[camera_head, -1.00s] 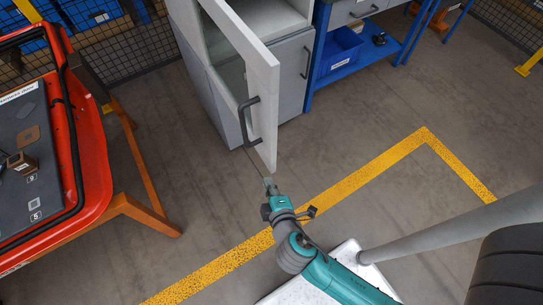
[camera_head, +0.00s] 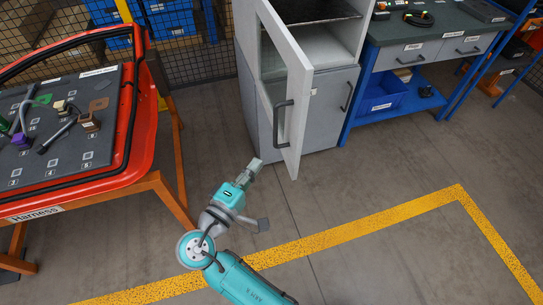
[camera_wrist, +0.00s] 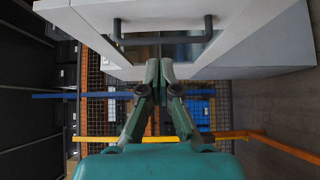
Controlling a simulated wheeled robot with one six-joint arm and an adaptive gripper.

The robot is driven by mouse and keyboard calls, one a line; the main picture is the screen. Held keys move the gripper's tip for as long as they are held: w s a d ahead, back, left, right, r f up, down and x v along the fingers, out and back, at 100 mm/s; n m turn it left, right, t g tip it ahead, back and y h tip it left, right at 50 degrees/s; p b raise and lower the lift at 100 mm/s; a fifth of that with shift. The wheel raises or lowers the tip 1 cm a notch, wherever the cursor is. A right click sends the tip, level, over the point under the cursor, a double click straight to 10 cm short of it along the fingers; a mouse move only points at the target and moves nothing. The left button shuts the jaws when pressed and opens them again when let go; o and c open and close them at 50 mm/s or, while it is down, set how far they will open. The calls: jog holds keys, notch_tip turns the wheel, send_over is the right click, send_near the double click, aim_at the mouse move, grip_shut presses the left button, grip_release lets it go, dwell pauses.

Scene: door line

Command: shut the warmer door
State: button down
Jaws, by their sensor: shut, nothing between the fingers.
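The warmer door (camera_head: 296,92) is white with a window and stands wide open on the upper front of the grey cabinet. Its dark bar handle (camera_head: 281,124) is on the outer face near the free edge, and also shows in the wrist view (camera_wrist: 163,39). My gripper (camera_head: 255,164) is shut and empty, at the lower left of the door on its outer side, and looks apart from it. In the wrist view my fingertips (camera_wrist: 165,66) lie in front of the door's face (camera_wrist: 240,20), just below the handle in the picture; the exact gap is unclear.
The grey cabinet (camera_head: 330,105) shows its open upper compartment. A blue-framed workbench (camera_head: 430,48) stands right of it. A red door panel (camera_head: 140,130) on an orange stand (camera_head: 172,195) is close on the left. Floor with a yellow line (camera_head: 380,217) is free in front.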

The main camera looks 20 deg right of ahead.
aim_at(294, 130)
jog(key=x, duration=0.3)
jog(key=s+d+x, duration=0.1)
jog(key=x, duration=0.7)
jog(key=shift+s+d, duration=0.1)
jog(key=shift+d, duration=0.7)
jog(key=shift+d, duration=0.1)
